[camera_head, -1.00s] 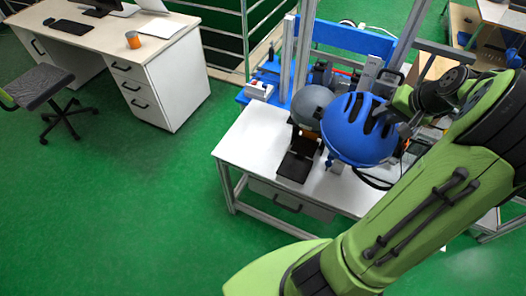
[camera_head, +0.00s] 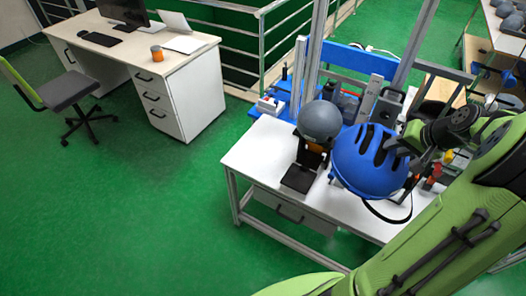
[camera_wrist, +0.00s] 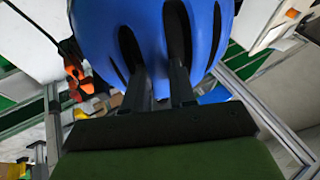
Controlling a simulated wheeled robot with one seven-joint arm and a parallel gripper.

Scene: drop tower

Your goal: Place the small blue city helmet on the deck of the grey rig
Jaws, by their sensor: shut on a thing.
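The blue helmet (camera_head: 370,160) has dark vent slots and a strap hanging below it. My gripper (camera_wrist: 162,85) is shut on the helmet; in the wrist view its two fingers reach up to the vented blue shell (camera_wrist: 150,30). In the head view the gripper meets the helmet's right side, and its fingertips are hard to make out. The helmet is in front of the drop tower rig, whose grey upright (camera_head: 313,50) rises behind. A grey ball-shaped headform (camera_head: 319,121) on a dark stand is just left of the helmet. Which surface is the rig's deck is unclear.
The white table (camera_head: 250,150) bears the rig, and its front left is bare. Shelves with grey helmets (camera_head: 505,25) are at top right.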

